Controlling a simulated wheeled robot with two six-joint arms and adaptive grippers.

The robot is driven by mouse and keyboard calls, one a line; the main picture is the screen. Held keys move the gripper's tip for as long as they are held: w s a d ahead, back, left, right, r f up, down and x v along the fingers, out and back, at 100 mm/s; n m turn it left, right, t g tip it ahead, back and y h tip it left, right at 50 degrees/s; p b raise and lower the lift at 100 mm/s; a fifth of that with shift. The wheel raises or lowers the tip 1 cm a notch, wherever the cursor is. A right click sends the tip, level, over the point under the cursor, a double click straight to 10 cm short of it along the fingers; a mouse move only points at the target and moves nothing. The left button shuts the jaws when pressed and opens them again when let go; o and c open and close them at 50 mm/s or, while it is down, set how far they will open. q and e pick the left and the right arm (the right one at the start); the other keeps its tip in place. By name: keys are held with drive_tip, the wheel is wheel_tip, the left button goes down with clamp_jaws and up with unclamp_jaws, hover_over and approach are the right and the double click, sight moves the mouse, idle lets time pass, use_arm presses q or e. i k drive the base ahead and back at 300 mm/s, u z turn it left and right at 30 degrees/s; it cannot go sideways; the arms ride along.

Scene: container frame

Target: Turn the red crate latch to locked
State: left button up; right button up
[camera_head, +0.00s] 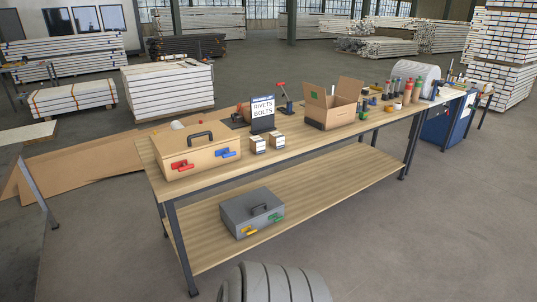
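A tan crate (190,143) with a dark top handle (200,136) stands on the left end of the workbench top. On its front face, the red latch (182,165) is at the left and a blue latch (222,153) is at the right. The red latch's lever looks roughly level along the face; it is too small to tell its exact setting or any markings. Neither my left gripper nor my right gripper is in view, and nothing touches the crate's front.
A grey case (250,211) with yellow and green latches sits on the lower shelf (320,188). Small boxes (258,145), a rivets and bolts sign (262,110) and an open cardboard box (332,105) stand right of the crate. Floor (400,240) before the bench is largely clear.

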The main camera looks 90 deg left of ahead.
sight(185, 166)
drive_tip(key=u, duration=2.75)
drive_tip(key=i, duration=1.65)
